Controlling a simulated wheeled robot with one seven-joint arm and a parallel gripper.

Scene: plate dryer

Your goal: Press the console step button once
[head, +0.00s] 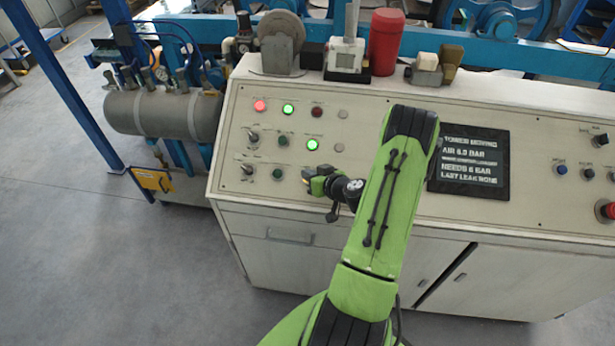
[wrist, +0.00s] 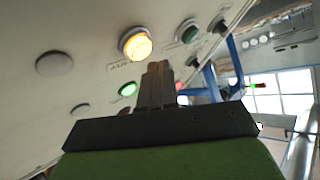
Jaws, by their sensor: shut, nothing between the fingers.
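The sloped console panel (head: 228,150) carries rows of buttons and lamps. My gripper (head: 309,178) is at its lower left part, fingers together and empty. In the wrist view the shut fingers (wrist: 157,70) point at the panel, just below a lit amber button (wrist: 137,45). I cannot tell whether they touch the panel. The amber button is mostly hidden by my gripper in the head view. Its label is unreadable, so I cannot tell which button is the step button. A dark green button (head: 278,174) is left of my gripper; a lit green one (head: 312,144) is above it.
A lit red lamp (head: 260,105) and a selector switch (head: 247,169) are on the panel's left side. A dark display (head: 470,163) lies right of my arm, with a red knob (head: 606,210) at far right. A red cylinder (head: 386,42) stands on the console's top ledge.

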